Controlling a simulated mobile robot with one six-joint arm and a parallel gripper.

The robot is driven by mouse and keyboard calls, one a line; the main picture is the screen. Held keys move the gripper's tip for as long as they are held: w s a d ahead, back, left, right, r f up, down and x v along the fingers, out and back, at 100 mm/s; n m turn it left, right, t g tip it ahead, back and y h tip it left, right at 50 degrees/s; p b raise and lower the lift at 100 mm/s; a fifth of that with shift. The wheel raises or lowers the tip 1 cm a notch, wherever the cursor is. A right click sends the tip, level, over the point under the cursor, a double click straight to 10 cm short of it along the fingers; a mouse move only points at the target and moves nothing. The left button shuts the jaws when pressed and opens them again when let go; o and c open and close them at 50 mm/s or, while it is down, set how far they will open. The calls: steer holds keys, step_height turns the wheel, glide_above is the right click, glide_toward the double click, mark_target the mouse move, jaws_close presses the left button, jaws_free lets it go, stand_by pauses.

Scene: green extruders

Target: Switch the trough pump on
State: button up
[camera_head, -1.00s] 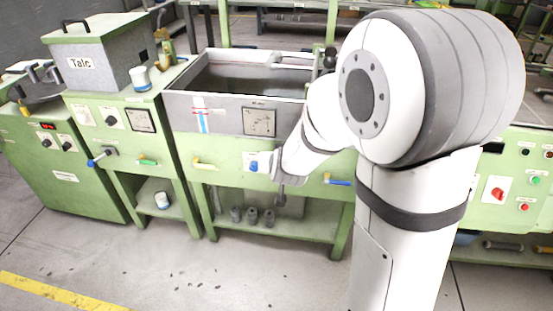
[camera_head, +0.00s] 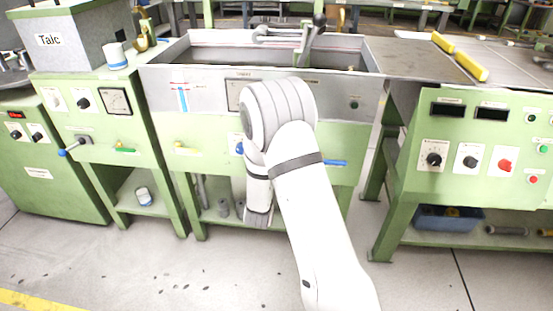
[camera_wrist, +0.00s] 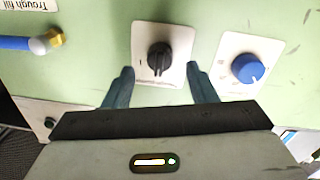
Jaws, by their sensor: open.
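The trough (camera_head: 372,88) is a grey basin set in a green cabinet in the head view. In the wrist view, a black rotary switch (camera_wrist: 158,58) on a white plate sits on the green panel; its label is not readable. My gripper (camera_wrist: 160,72) is open and empty, its two dark fingertips one on each side of the switch's lower part, with gaps to it. A blue knob (camera_wrist: 248,67) on a white plate is just to the right. In the head view my arm hides the switch and the gripper tips.
A blue-handled valve (camera_wrist: 30,43) with an upside-down "Trough fill" label is left in the wrist view. In the head view, a yellow-handled valve (camera_head: 186,150) and another blue handle (camera_head: 335,163) protrude from the trough front. A green control panel (camera_head: 480,150) stands at right.

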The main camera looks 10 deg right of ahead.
steer(key=x, duration=0.3)
steer(key=shift+w, duration=0.15)
steer(key=shift+c, duration=0.2)
steer(key=c, duration=0.9)
steer(key=shift+d, duration=0.4)
steer(key=shift+c, duration=0.2)
steer(key=m+b, duration=0.5)
steer(key=b, duration=0.2)
steer(key=m+b, duration=0.6)
steer(key=b, duration=0.2)
steer(key=shift+a+f+m, duration=0.1)
steer(key=shift+a+m, duration=0.1)
steer(key=shift+m, duration=0.1)
